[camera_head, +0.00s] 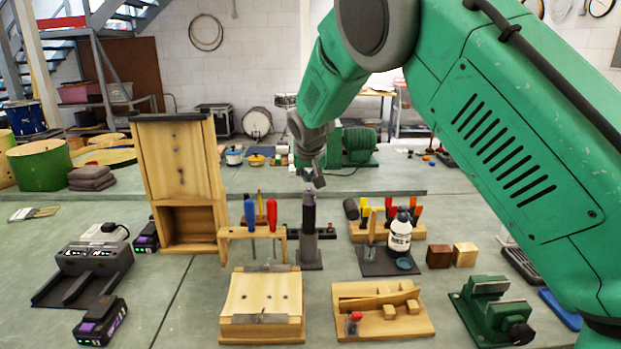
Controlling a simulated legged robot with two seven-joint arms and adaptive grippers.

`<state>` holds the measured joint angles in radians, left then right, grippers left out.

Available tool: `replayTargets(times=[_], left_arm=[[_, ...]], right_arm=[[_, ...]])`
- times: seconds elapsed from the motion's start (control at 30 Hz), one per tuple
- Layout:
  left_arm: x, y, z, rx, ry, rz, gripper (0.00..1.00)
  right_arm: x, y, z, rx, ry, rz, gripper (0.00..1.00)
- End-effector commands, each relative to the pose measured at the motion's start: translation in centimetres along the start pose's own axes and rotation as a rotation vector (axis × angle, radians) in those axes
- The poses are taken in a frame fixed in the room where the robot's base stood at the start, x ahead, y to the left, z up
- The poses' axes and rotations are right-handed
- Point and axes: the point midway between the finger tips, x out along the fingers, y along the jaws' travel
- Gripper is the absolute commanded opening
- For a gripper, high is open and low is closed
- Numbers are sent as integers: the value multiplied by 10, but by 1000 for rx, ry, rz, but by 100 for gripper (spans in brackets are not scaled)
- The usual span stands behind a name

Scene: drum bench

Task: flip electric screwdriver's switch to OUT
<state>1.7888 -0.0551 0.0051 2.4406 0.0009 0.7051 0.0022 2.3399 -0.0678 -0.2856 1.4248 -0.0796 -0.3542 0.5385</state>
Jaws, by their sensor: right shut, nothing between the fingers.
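The electric screwdriver (309,222) looks like the dark, purple-tinted upright body standing on a small dark base near the middle of the bench. Its switch is too small to make out. My right gripper (318,181) hangs just above the top of the screwdriver, fingers pointing down. It is shut with nothing in it. I cannot tell whether the fingertips touch the screwdriver's top. My left gripper is not in view.
A wooden rack with screwdrivers (239,233) stands close on the left. A white bottle (400,232) stands to the right. A wooden box (262,305), a wooden tray (347,324) and a green vise (490,309) are in front. A tall wooden cabinet (160,165) rises at left.

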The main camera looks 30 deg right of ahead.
Motion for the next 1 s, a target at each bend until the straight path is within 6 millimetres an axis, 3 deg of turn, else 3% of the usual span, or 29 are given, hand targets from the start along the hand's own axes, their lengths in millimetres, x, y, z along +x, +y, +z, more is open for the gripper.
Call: replayTargets(times=[0.03, 0.13, 0.23, 0.5, 0.7, 1.0], left_arm=[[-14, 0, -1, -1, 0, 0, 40], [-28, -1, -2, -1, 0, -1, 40], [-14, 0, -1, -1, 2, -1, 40], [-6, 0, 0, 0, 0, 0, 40], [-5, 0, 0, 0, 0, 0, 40], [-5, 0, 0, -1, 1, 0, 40]], right_arm=[[-11, 3, -9, 3, -1, -1, 0], [-23, 10, -19, 5, -3, -5, 0], [-43, 11, -6, 4, -2, -6, 0], [-90, 13, 8, 5, -4, -8, 0], [-106, 10, 13, 4, -6, -5, 0], [-108, 10, 14, 4, -5, -5, 0]])
